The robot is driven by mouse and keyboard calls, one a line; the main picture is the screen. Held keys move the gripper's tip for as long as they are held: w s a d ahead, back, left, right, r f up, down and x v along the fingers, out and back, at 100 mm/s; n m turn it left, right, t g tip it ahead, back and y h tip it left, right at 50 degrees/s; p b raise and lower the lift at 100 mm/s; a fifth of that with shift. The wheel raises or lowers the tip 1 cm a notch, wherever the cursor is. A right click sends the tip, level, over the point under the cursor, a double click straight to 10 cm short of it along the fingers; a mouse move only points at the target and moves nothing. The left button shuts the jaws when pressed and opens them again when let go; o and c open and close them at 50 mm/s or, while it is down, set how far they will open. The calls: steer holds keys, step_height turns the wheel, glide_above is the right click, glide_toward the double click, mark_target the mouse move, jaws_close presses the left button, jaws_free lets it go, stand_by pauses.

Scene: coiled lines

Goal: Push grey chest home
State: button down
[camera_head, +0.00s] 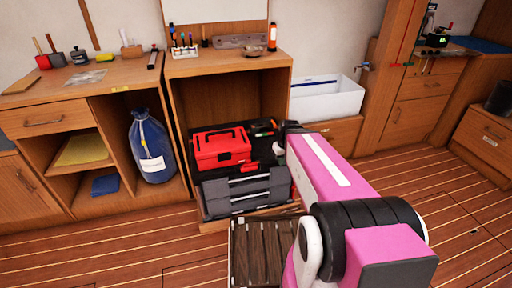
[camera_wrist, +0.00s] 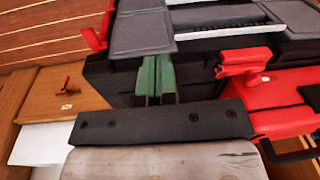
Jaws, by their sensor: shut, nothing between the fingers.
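The grey chest (camera_head: 238,191) is dark grey with two pale strips along its front. It sits at the front of the low cabinet bay, in front of the red toolbox (camera_head: 220,148). In the wrist view, grey panels of what looks like the chest (camera_wrist: 140,30) fill the top, beyond the fingers. My gripper (camera_wrist: 155,80) shows there with its green-padded fingers together and nothing between them. I cannot tell whether the fingertips touch the chest. In the head view my pink arm hides the gripper and the area right of the chest.
A slatted wooden grating (camera_head: 262,250) lies on the floor before the bay, partly under my arm. A blue bag (camera_head: 151,147) stands in the bay to the left. A white bin (camera_head: 325,98) is to the right. The floor at left is clear.

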mark_target(255, 137)
steer(key=w+n, duration=0.2)
steer(key=w, duration=0.1)
steer(key=w+a+r+n+t+y, duration=0.1)
steer(key=w+n, duration=0.2)
steer(key=w, duration=0.1)
steer(key=w+a+r+n+t+y, duration=0.1)
steer(key=w+n, duration=0.2)
steer(key=w, duration=0.1)
steer(key=shift+a+r, duration=0.15)
steer(key=shift+a, duration=0.05)
steer(key=w+a+r+n+t+y, duration=0.15)
steer(key=w+r+n, duration=0.25)
steer(key=w+n, duration=0.45)
steer(key=shift+m+t+y, duration=0.25)
steer(key=shift+m+y, duration=0.2)
steer(key=x, duration=1)
steer(key=shift+w+f, duration=0.3)
steer(key=shift+f, duration=0.05)
steer(key=shift+w+a+r, duration=0.1)
steer(key=shift+w, duration=0.5)
steer(key=shift+w+a+r, duration=0.1)
steer(key=shift+w, duration=0.5)
steer(key=shift+w+a, duration=0.1)
steer(key=shift+w, duration=0.45)
steer(key=w+a, duration=0.3)
steer(key=w, duration=1.3)
steer(key=w+a, duration=0.3)
steer(key=w, duration=1.4)
steer(key=shift+a, duration=0.3)
